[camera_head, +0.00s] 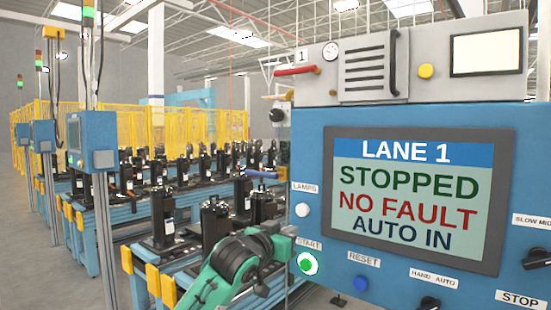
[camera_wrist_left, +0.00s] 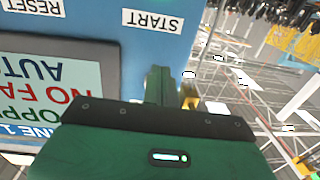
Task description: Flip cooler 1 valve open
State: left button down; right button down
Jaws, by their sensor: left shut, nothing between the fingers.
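The cooler 1 valve has a red lever (camera_head: 295,71) lying about level, low on the left of the grey cooler box (camera_head: 420,86), under a "1" label and beside a round gauge (camera_head: 330,51). My left gripper (camera_head: 284,241) is well below the lever, near the START label, and apart from the valve. Its fingertips are hard to make out in the head view. In the left wrist view its green fingers (camera_wrist_left: 158,86) are together, with nothing held. The valve does not show there. My right gripper is not in view.
A blue control panel (camera_head: 310,130) under the cooler box carries a screen (camera_head: 415,195), the green START button (camera_head: 308,263) and several knobs. A blue lever (camera_head: 262,174) sticks out at the panel's left. Conveyors with black compressors stand behind, left.

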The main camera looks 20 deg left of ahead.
pick_arm(q)
jog(key=s+a+r+t+h, duration=0.1)
jog(key=s+a+r+t, duration=0.1)
jog(key=r, duration=1.1)
jog(key=s+a+r+t+h, duration=0.1)
jog(key=s+a+r+t, duration=0.1)
jog(key=r, duration=1)
jog(key=s+a+r+t+h, duration=0.1)
jog(key=s+r, duration=0.1)
jog(key=r, duration=1.1)
jog(key=shift+s+a+r+m+t, duration=0.3)
jog(key=shift+s+a+r+t, duration=0.05)
jog(key=shift+s+a+t, duration=0.05)
notch_tip(320, 180, up, 6)
jog(key=p, duration=0.8)
send_over(294, 71)
jog(key=s+a, duration=0.2)
jog(key=a, duration=0.1)
jog(key=f, duration=0.2)
jog(key=w+f+p, duration=0.1)
jog(key=f, duration=0.2)
jog(key=shift+d, duration=0.1)
